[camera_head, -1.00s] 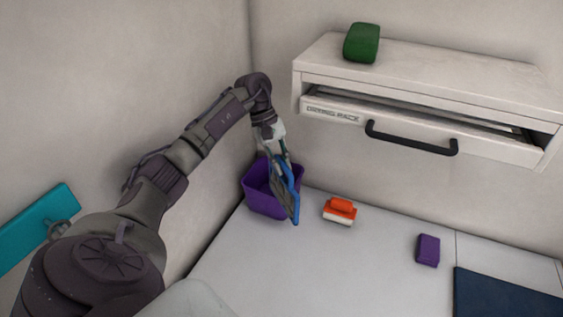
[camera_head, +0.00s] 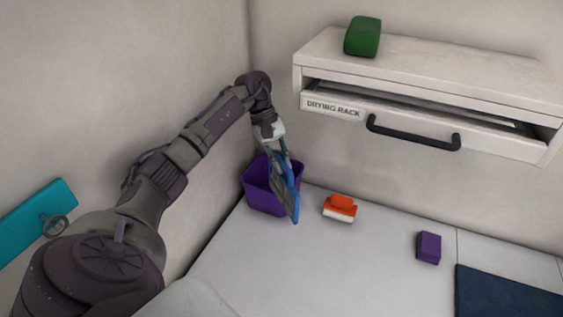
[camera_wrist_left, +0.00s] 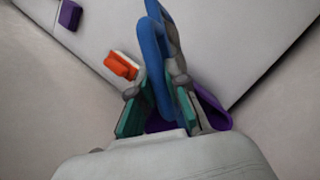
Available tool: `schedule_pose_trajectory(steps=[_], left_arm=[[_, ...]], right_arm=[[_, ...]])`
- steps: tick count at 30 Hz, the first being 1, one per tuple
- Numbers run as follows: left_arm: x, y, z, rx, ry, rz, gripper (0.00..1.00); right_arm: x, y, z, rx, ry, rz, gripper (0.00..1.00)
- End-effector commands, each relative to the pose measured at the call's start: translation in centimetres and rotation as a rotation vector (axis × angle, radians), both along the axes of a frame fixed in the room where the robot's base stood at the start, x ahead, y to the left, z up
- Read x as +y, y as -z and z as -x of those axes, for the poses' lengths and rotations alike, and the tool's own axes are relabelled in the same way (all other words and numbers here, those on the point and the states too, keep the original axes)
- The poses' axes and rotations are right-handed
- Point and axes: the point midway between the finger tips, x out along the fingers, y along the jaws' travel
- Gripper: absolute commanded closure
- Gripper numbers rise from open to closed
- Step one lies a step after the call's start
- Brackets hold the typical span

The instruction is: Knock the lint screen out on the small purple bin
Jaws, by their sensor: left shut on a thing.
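The lint screen has a blue frame (camera_head: 296,196) and a grey mesh. My left gripper (camera_head: 279,158) is shut on it, and the screen hangs tilted downward. It also shows in the left wrist view (camera_wrist_left: 150,60), between the gripper's fingers (camera_wrist_left: 158,100). The small purple bin (camera_head: 257,192) stands in the corner, just behind and left of the screen. The screen overlaps the bin's right side in the head view; I cannot tell if they touch. A part of the bin (camera_wrist_left: 218,115) shows beneath the gripper in the wrist view. My right gripper is out of view.
An orange and white brush-like block (camera_head: 341,208) and a purple block (camera_head: 429,248) lie on the white counter (camera_head: 340,270). A dark blue mat (camera_head: 505,295) is at the right. The drying rack drawer (camera_head: 400,130) sticks out above, with a green block (camera_head: 362,37) on top.

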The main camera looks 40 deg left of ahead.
Motion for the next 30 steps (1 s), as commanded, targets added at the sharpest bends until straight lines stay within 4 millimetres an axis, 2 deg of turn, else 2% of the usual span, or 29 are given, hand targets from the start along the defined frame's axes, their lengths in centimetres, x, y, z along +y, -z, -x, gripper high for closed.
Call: schedule_pose_trajectory(steps=[30], left_arm=[[0.00,0.32,0.03,0.002,0.000,-0.001,1.00]], right_arm=[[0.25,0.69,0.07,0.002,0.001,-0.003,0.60]])
